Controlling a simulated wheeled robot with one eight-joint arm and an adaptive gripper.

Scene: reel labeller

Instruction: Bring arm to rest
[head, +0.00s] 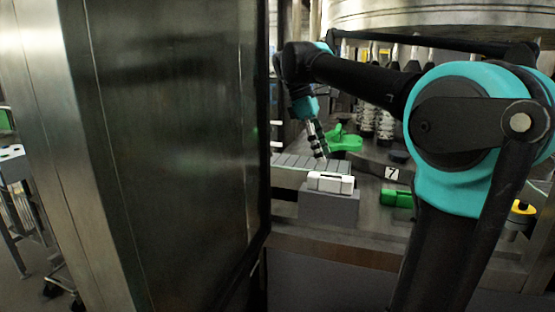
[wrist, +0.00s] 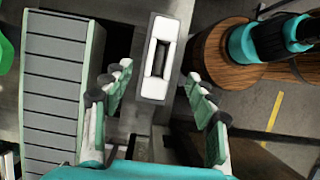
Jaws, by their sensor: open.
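My arm reaches over the machine bench (head: 340,250), bent, with its end pointing down. My gripper (head: 320,148) hangs just above and behind a white slotted piece (head: 331,182) that sits on a grey block (head: 328,207). In the wrist view my gripper (wrist: 159,76) is open, its fingers spread apart with nothing between the pads. The white piece (wrist: 160,28) also shows there, ahead of the fingertips, with a dark slot in its middle. The fingers look apart from it.
A ribbed grey conveyor (wrist: 53,85) runs beside the block. A green bracket (head: 345,139), a green box (head: 397,198) and a tag marked 7 (head: 391,173) are on the bench. A tall metal cabinet (head: 170,150) fills the left of the head view.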

